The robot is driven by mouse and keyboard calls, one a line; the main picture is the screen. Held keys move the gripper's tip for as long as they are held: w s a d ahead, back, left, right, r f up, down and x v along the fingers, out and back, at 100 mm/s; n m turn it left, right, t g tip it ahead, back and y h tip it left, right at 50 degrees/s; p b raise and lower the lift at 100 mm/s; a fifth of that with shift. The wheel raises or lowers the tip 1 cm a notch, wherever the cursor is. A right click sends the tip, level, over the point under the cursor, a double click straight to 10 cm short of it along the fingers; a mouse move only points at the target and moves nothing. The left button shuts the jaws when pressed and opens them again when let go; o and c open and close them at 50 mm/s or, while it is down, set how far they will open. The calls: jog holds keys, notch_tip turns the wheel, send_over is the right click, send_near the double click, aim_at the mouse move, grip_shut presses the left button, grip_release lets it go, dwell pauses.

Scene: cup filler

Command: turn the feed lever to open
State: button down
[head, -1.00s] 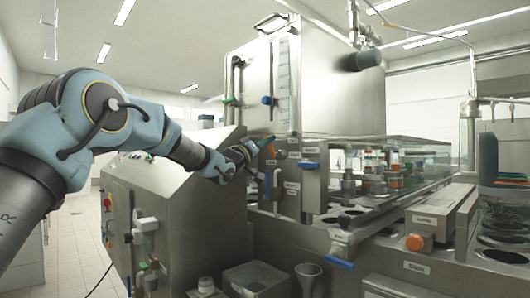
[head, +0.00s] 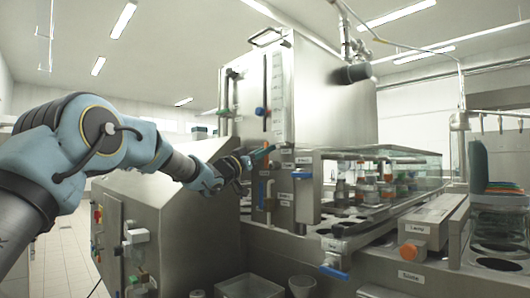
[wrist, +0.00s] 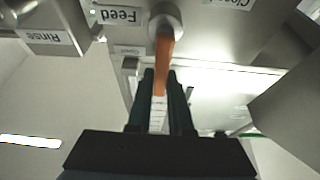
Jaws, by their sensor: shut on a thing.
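The orange feed lever (wrist: 165,48) hangs from a round pivot on the metal panel in the wrist view. A label reading "Feed" (wrist: 120,15), upside down in the picture, is beside the pivot. My gripper (wrist: 162,76) is shut on the lever's free end, with one dark finger on each side. Part of a "Closed" label (wrist: 232,3) shows at the top edge. In the head view my gripper (head: 262,154) is at the machine's front panel, and the lever is too small and covered to make out clearly.
A "Rinse" label (wrist: 48,37) is on a metal block near the lever. A glass-covered section with bottles (head: 375,185) stands to the right. A slanted metal cabinet (head: 175,220) is below my arm.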

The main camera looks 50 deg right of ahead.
jog(key=shift+f, duration=0.1)
jog(key=c, duration=0.8)
grip_release()
jog(key=b+v, duration=0.2)
jog(key=v, duration=0.8)
jog(key=shift+a+f, duration=0.1)
jog(key=shift+a, duration=0.3)
